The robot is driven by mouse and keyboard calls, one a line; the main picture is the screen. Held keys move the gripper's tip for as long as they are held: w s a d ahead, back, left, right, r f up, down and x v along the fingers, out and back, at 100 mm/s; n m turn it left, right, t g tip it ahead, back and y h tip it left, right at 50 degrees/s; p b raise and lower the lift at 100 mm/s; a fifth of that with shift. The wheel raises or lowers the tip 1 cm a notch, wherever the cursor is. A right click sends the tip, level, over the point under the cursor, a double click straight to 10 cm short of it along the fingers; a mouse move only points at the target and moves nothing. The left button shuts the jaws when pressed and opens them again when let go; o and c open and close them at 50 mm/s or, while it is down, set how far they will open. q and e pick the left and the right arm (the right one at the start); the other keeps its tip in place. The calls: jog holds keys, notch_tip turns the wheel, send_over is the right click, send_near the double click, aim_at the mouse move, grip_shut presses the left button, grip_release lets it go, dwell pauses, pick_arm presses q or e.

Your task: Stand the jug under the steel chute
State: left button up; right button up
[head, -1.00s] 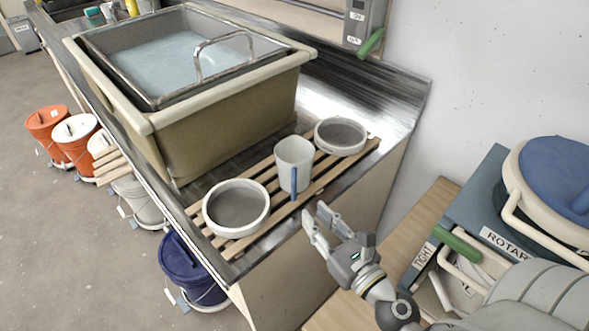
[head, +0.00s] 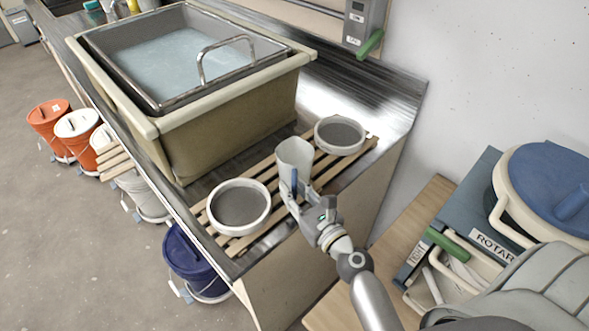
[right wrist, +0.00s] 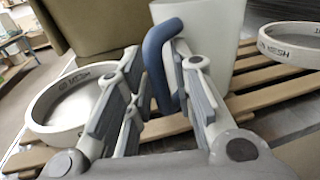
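The jug (head: 294,156) is a pale, translucent cup with a blue handle. It stands upright on the wooden slats (head: 262,228) between two round sieves, and its body also shows in the right wrist view (right wrist: 215,30). My right gripper (head: 302,198) is at the handle side of the jug. In the right wrist view its fingers (right wrist: 160,98) are apart, with the blue handle (right wrist: 158,60) between them. The right finger is close to the handle; contact cannot be told. I cannot make out a steel chute. My left gripper is not in view.
One sieve (head: 240,225) is left of the jug and another (head: 340,151) behind right. A large tub (head: 225,125) of pale liquid stands behind. A control box (head: 358,22) with a green lever is on the wall. Buckets (head: 75,128) line the floor at left.

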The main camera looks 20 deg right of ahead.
grip_shut()
jog(key=shift+r, duration=0.15)
